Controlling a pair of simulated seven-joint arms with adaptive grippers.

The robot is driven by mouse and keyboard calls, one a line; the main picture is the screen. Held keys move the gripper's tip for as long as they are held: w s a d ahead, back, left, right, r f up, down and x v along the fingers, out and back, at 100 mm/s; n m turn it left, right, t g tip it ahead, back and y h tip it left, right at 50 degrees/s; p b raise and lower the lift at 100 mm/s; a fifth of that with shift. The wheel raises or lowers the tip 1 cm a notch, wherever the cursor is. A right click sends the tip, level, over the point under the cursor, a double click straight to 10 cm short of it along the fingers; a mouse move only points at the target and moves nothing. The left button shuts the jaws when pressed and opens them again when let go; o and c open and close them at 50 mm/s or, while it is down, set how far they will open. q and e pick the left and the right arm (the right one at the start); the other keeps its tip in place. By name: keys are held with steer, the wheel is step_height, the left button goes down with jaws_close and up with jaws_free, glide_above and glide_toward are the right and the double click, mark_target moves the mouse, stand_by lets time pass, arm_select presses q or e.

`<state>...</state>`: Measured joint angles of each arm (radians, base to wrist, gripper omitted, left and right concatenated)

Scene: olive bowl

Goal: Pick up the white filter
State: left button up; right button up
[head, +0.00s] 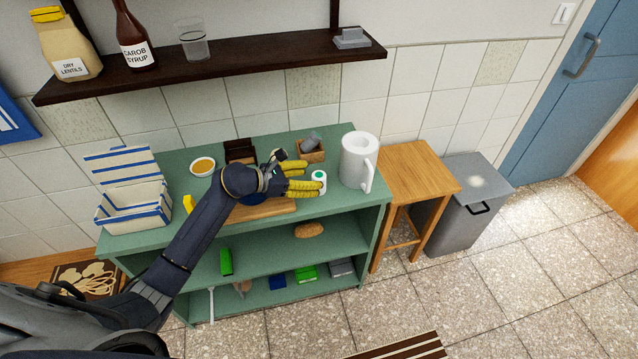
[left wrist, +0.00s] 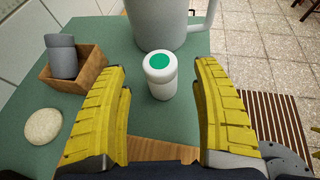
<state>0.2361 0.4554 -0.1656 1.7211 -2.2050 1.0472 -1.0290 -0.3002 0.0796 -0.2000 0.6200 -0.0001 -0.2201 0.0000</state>
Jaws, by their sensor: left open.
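A small white cylinder with a green disc on top, which looks like the white filter (head: 318,182), stands upright on the green shelf unit's top, left of the white jug. In the left wrist view the white filter (left wrist: 161,86) stands ahead, centred between the yellow fingers and just in front of the jug. My left gripper (head: 312,177) is open, its fingers pointing right toward the filter. In the left wrist view the open gripper (left wrist: 160,72) has one finger on each side, with visible gaps to the filter.
A large white jug (head: 354,154) stands close behind the filter. A wooden box (head: 312,156) with a grey object is to the back left. A wooden board (head: 262,210) lies below the gripper. A striped box (head: 133,208) is at the left end.

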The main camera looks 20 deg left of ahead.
mark_target(319, 175)
arm_select(q)
steer(key=shift+x, duration=1.8)
steer(key=c, duration=1.3)
steer(key=shift+c, duration=0.2)
steer(key=shift+r, duration=0.2)
